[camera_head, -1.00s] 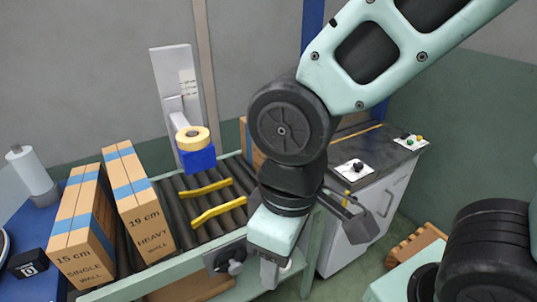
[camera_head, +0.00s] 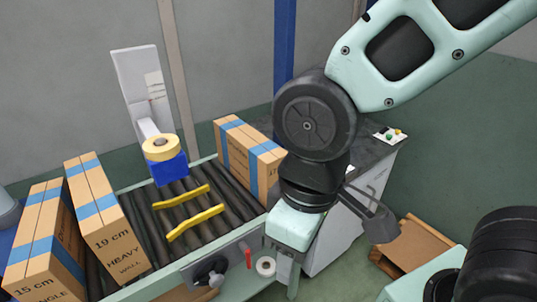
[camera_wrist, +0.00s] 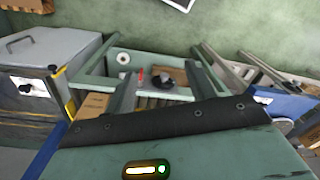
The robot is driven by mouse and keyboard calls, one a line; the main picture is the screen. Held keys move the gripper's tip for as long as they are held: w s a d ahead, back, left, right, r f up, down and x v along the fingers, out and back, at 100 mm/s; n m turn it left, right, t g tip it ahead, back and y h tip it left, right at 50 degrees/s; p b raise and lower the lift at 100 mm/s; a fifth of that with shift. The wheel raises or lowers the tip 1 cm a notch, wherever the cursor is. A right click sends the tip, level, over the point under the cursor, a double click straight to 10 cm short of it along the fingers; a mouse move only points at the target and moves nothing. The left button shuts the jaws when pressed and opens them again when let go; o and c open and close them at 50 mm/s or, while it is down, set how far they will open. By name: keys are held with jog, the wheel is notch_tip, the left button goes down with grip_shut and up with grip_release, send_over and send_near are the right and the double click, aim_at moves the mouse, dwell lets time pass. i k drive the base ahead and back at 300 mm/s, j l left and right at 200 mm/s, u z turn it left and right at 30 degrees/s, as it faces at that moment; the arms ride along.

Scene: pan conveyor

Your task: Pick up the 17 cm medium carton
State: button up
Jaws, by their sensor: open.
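A brown carton with blue tape (camera_head: 240,160) stands at the right end of the roller conveyor in the head view, partly behind my arm; its print is too small to read. Two other cartons stand at the left: one marked 19 cm heavy wall (camera_head: 118,245), one marked 15 cm single wall (camera_head: 40,275). No 17 cm label is legible. My gripper (camera_wrist: 160,75) is open and empty in the wrist view, facing the green frame of the conveyor. In the head view it is right of the third carton and apart from it, partly hidden by my wrist.
The roller conveyor (camera_head: 150,228) carries two yellow bars (camera_head: 195,222). A tape roll (camera_head: 161,148) on a blue block stands behind it. A dark-topped grey cabinet (camera_head: 345,235) is close at the right. A red lever (camera_head: 248,258) and black knob are on the conveyor's front side. An open box (camera_head: 418,250) lies on the floor.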

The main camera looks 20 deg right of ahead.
aim_at(253, 159)
jog(key=j+z, duration=0.25)
jog(key=j, duration=0.2)
jog(key=k+j+z, duration=0.25)
jog(key=j, duration=0.15)
jog(key=j+z, duration=0.25)
jog(key=j, duration=0.2)
